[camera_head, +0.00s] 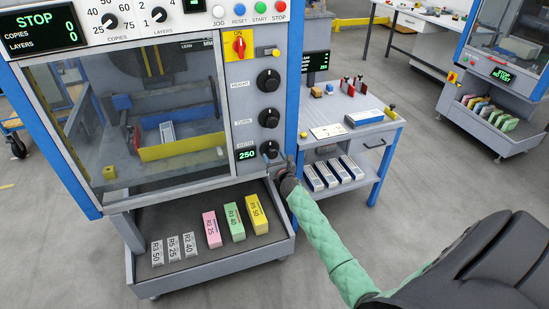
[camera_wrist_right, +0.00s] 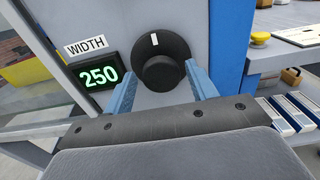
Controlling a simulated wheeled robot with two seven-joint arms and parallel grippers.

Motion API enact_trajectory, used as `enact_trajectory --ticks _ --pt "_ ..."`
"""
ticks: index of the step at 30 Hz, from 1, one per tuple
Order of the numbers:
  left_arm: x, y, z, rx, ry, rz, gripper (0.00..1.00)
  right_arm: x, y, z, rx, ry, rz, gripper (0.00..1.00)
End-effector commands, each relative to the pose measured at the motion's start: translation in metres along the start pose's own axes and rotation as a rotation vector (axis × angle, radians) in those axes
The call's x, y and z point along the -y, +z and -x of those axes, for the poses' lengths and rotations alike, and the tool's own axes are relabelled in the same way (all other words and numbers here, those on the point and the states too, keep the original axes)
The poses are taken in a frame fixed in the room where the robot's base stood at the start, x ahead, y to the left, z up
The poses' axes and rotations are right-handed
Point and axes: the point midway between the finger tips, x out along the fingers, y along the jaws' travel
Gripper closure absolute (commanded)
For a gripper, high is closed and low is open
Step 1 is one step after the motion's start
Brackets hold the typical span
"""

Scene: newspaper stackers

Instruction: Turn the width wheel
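The width wheel (camera_head: 269,149) is the lowest of three black knobs on the machine's right panel, beside a green 250 display (camera_head: 247,155). In the right wrist view the wheel (camera_wrist_right: 163,72) is a round black dial with a raised grip and a white mark near the top, next to the WIDTH label. My right gripper (camera_head: 277,160) is at the wheel. Its two blue fingers (camera_wrist_right: 161,80) stand apart, one on each side of the raised grip, with small gaps visible. My left gripper is not in view.
The height and turn knobs (camera_head: 269,117) sit above on the same panel. A tray (camera_head: 215,263) with labelled coloured blocks juts out below. A side table (camera_head: 350,133) with small tools stands close on the right.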

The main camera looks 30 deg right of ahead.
Motion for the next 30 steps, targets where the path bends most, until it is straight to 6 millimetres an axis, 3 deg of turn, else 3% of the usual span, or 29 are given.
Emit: enact_trajectory --ticks 1,5,19,30 --pt "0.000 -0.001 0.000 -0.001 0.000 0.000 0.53 0.000 0.000 0.000 0.000 0.000 0.000 0.53" --pt "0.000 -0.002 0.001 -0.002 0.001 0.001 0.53 0.000 0.000 0.000 0.000 0.000 0.000 0.79" --pt "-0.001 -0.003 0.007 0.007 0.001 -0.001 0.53 0.001 -0.001 0.000 0.000 0.000 -0.098 0.79" --pt "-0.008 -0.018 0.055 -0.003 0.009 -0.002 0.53 0.003 -0.002 0.000 0.000 0.000 -0.411 0.79"
